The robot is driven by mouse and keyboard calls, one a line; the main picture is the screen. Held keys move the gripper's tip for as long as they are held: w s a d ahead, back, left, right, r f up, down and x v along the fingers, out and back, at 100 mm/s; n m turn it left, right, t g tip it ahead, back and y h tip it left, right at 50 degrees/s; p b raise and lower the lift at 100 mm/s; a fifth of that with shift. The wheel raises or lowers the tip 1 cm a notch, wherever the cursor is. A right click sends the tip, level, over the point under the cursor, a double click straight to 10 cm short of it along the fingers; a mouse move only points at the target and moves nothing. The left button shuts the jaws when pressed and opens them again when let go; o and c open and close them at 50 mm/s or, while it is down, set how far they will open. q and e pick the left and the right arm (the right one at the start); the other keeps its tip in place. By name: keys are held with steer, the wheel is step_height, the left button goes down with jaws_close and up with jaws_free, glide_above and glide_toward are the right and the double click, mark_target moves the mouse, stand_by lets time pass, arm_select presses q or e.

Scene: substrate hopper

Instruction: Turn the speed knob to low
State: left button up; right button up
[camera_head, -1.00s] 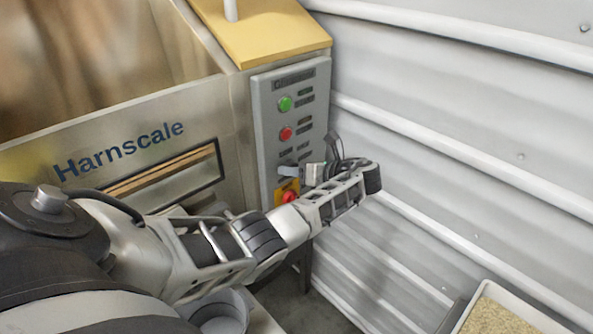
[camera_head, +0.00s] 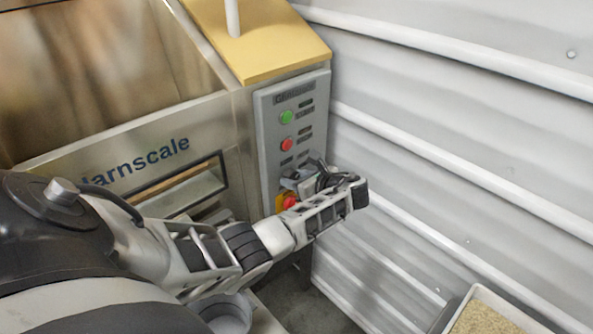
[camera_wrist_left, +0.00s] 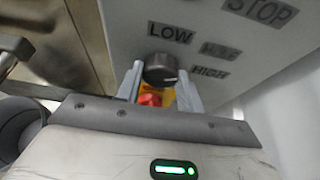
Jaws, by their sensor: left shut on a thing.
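The speed knob (camera_wrist_left: 160,68) is a dark round dial on the grey control panel (camera_head: 309,103). In the left wrist view it sits between the two fingers of my left gripper (camera_wrist_left: 160,88), which is shut on it. The LOW label (camera_wrist_left: 169,32) is above the knob, a blurred middle label is to its right, and the HIGH label (camera_wrist_left: 210,72) is at its right. A pale mark on the knob's face seems to lie toward its lower right. In the head view my left gripper (camera_head: 298,181) is at the lower panel and largely hides the knob. My right gripper is not in view.
A red button on a yellow plate (camera_wrist_left: 152,98) is just below the knob, close to the fingers. Green (camera_head: 287,118) and red (camera_head: 287,144) buttons are higher on the panel. A corrugated wall (camera_head: 440,130) stands to the right. A tray of grain-like material (camera_head: 462,303) is at lower right.

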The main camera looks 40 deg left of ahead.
arm_select(q)
steer(key=shift+s+n+t, duration=0.1)
steer(key=shift+n+t, duration=0.6)
steer(key=shift+n, duration=0.3)
steer(key=shift+s+f+n+t+y+b, duration=0.2)
steer(key=shift+n+t+b, duration=0.8)
steer(key=shift+n, duration=0.8)
steer(key=shift+w+f+n+t+y+b, duration=0.1)
steer(key=shift+n+t+y+b, duration=0.2)
steer(key=shift+n+t+b, duration=1.1)
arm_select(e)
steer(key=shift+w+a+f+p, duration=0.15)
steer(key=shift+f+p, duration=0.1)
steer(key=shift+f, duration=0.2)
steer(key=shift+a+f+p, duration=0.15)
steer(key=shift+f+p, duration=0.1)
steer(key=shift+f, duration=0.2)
arm_select(q)
steer(key=shift+r+n+g, duration=0.1)
steer(key=shift+n+g, duration=0.2)
steer(key=shift+n, duration=0.2)
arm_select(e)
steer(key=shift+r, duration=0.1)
arm_select(q)
steer(key=o, duration=1)
